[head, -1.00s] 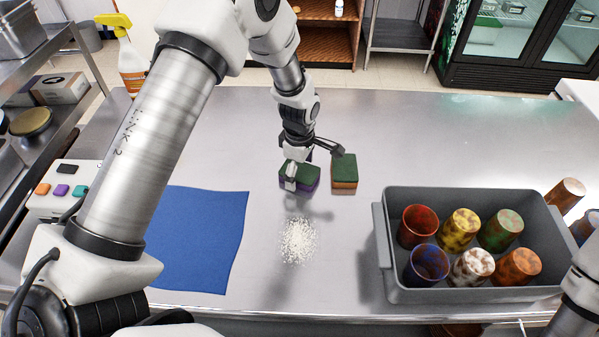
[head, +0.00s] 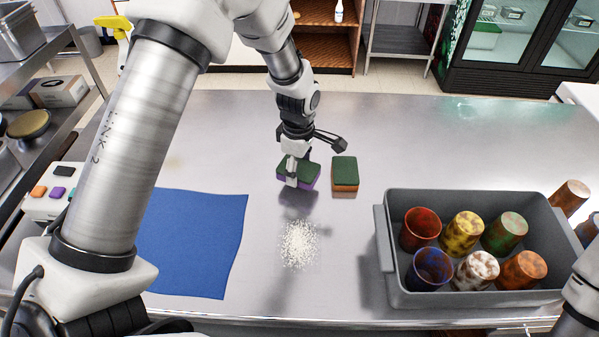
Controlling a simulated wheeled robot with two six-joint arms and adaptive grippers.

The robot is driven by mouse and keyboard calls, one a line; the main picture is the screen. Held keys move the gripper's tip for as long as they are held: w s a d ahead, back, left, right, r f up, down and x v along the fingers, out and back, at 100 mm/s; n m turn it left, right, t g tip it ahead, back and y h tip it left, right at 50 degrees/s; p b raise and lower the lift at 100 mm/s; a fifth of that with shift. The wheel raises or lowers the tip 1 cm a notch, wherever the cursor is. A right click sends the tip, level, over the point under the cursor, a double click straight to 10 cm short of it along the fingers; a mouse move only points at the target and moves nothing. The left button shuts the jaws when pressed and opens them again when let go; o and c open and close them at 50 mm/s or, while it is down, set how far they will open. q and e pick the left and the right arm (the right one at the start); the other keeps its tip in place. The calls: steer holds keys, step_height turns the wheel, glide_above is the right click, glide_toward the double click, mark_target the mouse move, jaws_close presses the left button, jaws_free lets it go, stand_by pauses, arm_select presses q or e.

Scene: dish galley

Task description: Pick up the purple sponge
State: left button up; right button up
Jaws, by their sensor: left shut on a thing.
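The purple sponge (head: 311,179), with a dark green top and purple sides, is at the middle of the steel table. My left gripper (head: 297,170) reaches down from above and is shut on it, with one pale finger across its near left side. The other finger is hidden. The sponge is slightly tilted and seems just clear of the table, with a shadow below it. My right gripper is out of view; only part of my right arm shows at the lower right edge.
An orange sponge (head: 345,187) with a green top stands close to the right. White powder (head: 299,245) lies in front. A blue cloth (head: 205,240) is at the left. A grey bin (head: 480,297) with several cups (head: 431,266) is at the right. The table's far middle is clear.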

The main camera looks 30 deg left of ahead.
arm_select(q)
steer(key=s+d+b, duration=0.1)
steer(key=s, duration=0.3)
steer(key=s+d+r+b, duration=0.1)
steer(key=s+d, duration=0.1)
steer(key=s, duration=0.3)
steer(key=s+d+b, duration=0.1)
steer(key=s, duration=0.4)
steer(key=shift+d+r+b, duration=0.15)
steer(key=shift+d+b, duration=0.05)
steer(key=shift+b, duration=0.1)
